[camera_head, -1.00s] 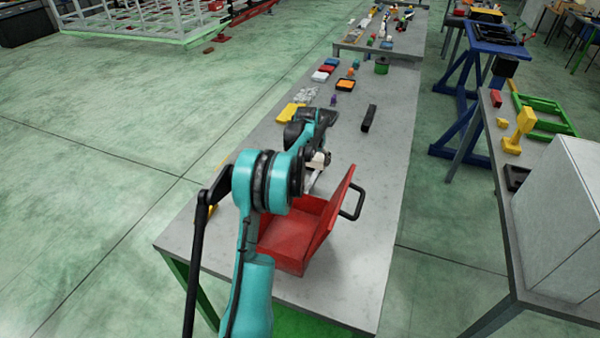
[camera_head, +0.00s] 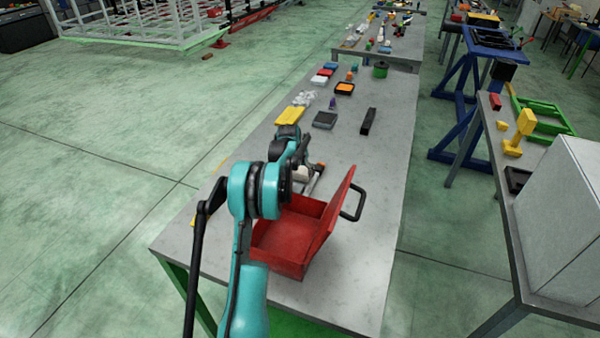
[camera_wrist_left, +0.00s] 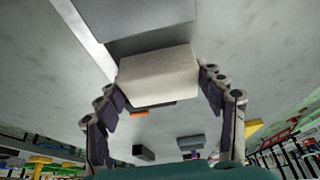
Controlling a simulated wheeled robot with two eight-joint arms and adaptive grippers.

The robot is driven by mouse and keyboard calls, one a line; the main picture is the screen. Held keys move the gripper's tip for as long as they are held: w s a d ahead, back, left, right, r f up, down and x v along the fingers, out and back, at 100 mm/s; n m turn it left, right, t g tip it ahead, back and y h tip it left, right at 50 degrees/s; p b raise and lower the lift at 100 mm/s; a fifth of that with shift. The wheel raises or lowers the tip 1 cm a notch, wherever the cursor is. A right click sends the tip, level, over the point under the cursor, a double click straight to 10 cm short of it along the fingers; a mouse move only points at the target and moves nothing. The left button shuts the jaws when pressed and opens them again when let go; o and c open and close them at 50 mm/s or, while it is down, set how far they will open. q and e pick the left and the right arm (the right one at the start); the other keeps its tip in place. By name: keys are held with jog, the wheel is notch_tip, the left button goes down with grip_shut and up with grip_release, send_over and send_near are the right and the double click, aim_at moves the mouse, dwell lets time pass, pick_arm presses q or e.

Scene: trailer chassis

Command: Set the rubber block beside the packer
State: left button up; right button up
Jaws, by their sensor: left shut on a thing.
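My left gripper (camera_wrist_left: 163,92) is shut on a pale block (camera_wrist_left: 158,76), which I take to be the rubber block. The block (camera_head: 301,174) shows only in part in the head view, low over the table behind the red toolbox. In the wrist view a grey box-like piece (camera_wrist_left: 150,38) lies right against or just behind the block's edge; I cannot tell whether they touch. A light strip (camera_wrist_left: 84,36) runs beside it. I cannot tell for certain which thing is the packer. My wrist hides part of this spot in the head view. My right gripper is not in view.
The open red toolbox (camera_head: 285,243) stands close in front of the gripper, its lid raised on the right. Farther along the table are a grey tray (camera_head: 324,120), a long black block (camera_head: 368,121) and a yellow bin (camera_head: 290,116). The table's right side is clear.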

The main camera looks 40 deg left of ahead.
pick_arm(q)
jog(key=shift+s+f, duration=0.1)
jog(key=shift+f, duration=0.2)
jog(key=shift+s+d+f+b, duration=0.1)
jog(key=shift+f+b, duration=0.1)
jog(key=shift+b, duration=0.2)
jog(key=shift+c, duration=0.4)
jog(key=o, duration=1.2)
jog(key=shift+c, duration=0.2)
jog(key=shift+o, duration=1)
jog(key=shift+w+f, duration=0.2)
jog(key=shift+f, duration=0.15)
jog(key=shift+s+r, duration=0.1)
jog(key=shift+r, duration=0.15)
